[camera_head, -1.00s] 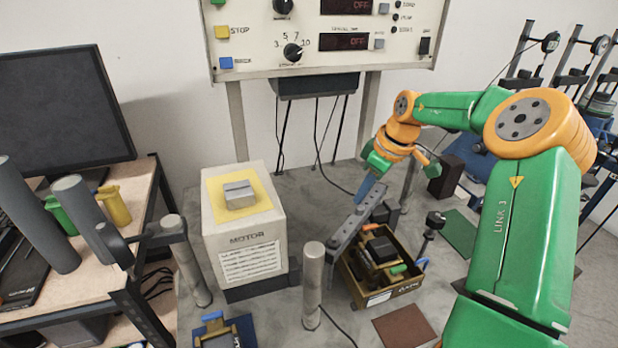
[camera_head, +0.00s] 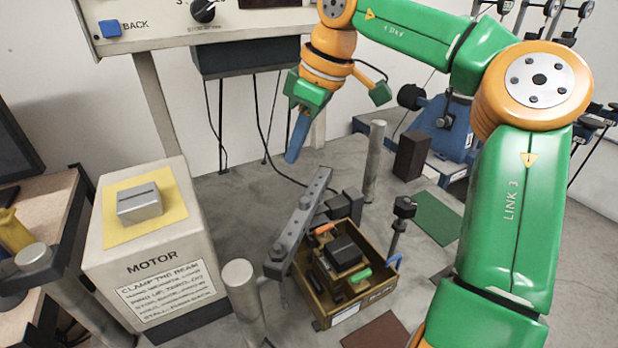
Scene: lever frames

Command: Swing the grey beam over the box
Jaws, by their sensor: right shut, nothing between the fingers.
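The grey beam (camera_head: 300,222) is a long bar with bolt holes. It runs from a near end low beside a grey post to a far end up and right, along the left edge of the brown open box (camera_head: 372,293). Part of the box lies to its right, uncovered. My right gripper (camera_head: 297,140), green with blue fingers, is shut and empty. It hangs behind and a little left of the beam's far end, with a visible gap in the picture. My left gripper is not in view.
The box holds a dark block (camera_head: 345,250) and small parts. A white motor housing (camera_head: 150,225) stands at left. Upright grey posts (camera_head: 243,295) and (camera_head: 375,160) flank the beam. A thin dark stand (camera_head: 400,230) is right of the box.

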